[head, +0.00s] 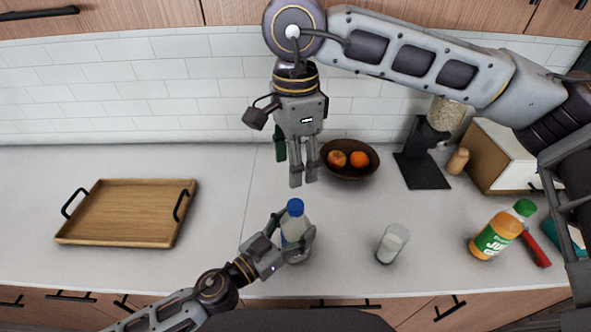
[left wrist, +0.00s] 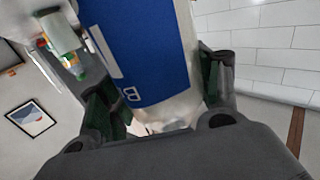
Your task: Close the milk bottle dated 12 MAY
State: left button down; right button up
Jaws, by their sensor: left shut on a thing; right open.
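A pale milk bottle (head: 291,226) with a blue cap (head: 295,206) stands near the counter's front edge in the head view. The cap sits on top; I cannot tell how tight it is. My left gripper (head: 293,240) is shut on the bottle's body, one finger on each side. In the left wrist view the bottle's blue label (left wrist: 145,50) fills the space between the fingers (left wrist: 160,92); no date can be read. My right gripper (head: 303,181) is open and empty, pointing down behind and above the bottle.
A wooden tray (head: 125,212) lies at left. Counter between tray and bottle is clear.

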dwell(0.3)
pick_arm(q)
jog(key=shift+c, duration=1.2)
grip_release()
jog(key=shift+s+a, duration=0.15)
jog(key=shift+a, duration=0.05)
jog(key=v, duration=1.1)
jog(key=shift+s+a, duration=0.15)
dwell(1.0)
dwell(0.5)
jog(key=shift+s, duration=0.15)
